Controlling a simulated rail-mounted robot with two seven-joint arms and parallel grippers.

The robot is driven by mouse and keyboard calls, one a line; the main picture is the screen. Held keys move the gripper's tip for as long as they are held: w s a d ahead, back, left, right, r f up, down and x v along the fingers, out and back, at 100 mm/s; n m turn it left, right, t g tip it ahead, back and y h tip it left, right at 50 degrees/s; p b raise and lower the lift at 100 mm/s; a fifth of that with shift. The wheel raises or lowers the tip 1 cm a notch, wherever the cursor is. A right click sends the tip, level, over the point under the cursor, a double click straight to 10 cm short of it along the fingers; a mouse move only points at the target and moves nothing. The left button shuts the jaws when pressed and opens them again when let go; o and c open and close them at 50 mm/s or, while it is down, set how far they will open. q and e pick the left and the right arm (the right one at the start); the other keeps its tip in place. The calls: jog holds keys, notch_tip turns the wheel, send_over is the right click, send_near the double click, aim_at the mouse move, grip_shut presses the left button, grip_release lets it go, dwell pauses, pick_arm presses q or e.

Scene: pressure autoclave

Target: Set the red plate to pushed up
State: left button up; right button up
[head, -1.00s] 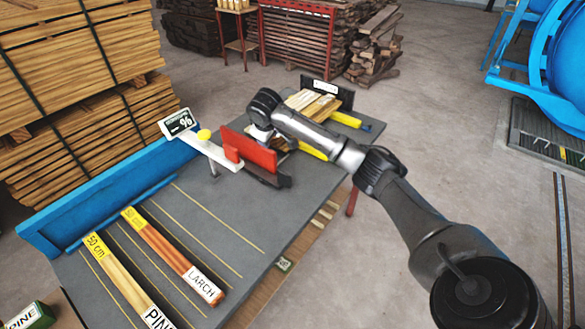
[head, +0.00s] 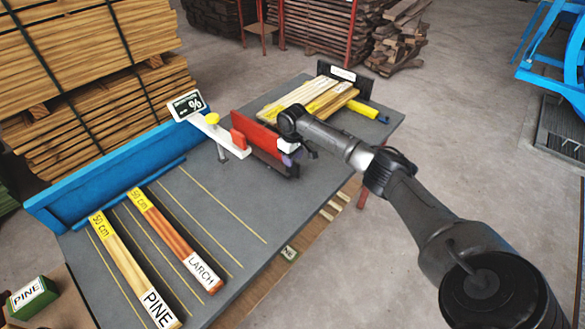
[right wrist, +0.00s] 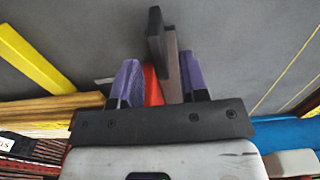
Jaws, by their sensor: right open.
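The red plate (head: 256,132) stands upright on the table beside the white bar of a meter (head: 222,138) with a yellow knob (head: 212,118). A dark bar (head: 270,160) sits along its lower front. My right gripper (head: 291,158) is at the plate's right end, pointing down, and its arm partly covers that end. In the right wrist view, a strip of the red plate (right wrist: 152,85) shows between the open purple fingers (right wrist: 160,78), with dark upright pieces beyond. Whether a finger touches the plate cannot be told. My left gripper is not in view.
Light boards (head: 310,98) and a yellow bar (head: 367,109) lie at the table's far end. A pine board (head: 130,265) and a larch board (head: 172,240) lie at the near left. A blue fence (head: 110,172) borders the left side. Grey tabletop between is clear.

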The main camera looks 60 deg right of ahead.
aim_at(293, 175)
jog(key=shift+f+b, duration=0.45)
jog(key=shift+f, duration=1.85)
jog(key=shift+c, duration=0.3)
grip_shut()
jog(key=shift+r, duration=0.1)
